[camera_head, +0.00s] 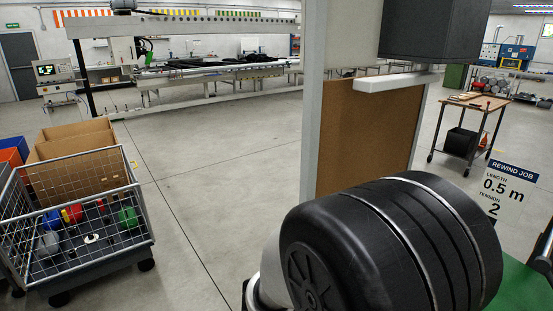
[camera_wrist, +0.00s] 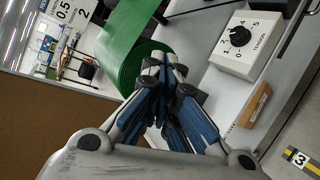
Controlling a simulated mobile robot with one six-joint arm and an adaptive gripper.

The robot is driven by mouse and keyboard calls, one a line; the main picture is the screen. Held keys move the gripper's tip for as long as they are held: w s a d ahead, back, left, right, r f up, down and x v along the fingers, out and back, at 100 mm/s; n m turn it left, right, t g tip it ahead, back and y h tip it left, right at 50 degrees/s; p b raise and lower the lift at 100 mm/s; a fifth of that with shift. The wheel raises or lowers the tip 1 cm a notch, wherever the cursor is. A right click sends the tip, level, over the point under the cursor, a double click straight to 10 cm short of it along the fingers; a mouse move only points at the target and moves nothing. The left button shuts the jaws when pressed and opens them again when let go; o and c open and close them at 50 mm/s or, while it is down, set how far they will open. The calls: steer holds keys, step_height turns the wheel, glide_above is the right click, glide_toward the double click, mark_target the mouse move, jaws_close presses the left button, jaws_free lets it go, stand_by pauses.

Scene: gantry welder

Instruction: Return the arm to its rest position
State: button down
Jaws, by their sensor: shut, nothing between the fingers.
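My gripper (camera_wrist: 162,66) shows in the wrist view with its blue-padded fingers closed together and nothing between them. A green roll (camera_wrist: 128,50) lies just beyond the fingertips; I cannot tell whether they touch. In the head view a large black rounded joint of my arm fills the lower right, close to the camera. My gripper is hidden in that view. Part of a green surface (camera_head: 525,285) shows at the right edge, behind my arm.
The wrist view shows a tension dial box (camera_wrist: 240,42) and a small wooden block (camera_wrist: 256,106) right of the fingers. In the head view, a wire cart (camera_head: 75,262) stands left, a brown board (camera_head: 365,140) behind my arm and a wheeled table (camera_head: 474,104) right. The middle floor is clear.

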steer(key=s+a+r+m+g+y, duration=0.1)
steer(key=s+r+m+y, duration=0.15)
steer(key=s+y, duration=0.35)
steer(key=s+r+m+g+y, duration=0.1)
steer(key=s+r+m+y, duration=0.2)
steer(key=s, duration=0.6)
steer(key=a+t+y, duration=0.1)
steer(key=a+r+m+t+y, duration=0.1)
steer(key=a, duration=0.1)
steer(key=s+a+r+m+t+y, duration=0.1)
steer(key=a+y, duration=0.1)
steer(key=shift+a+t, duration=0.1)
steer(key=shift+t, duration=0.2)
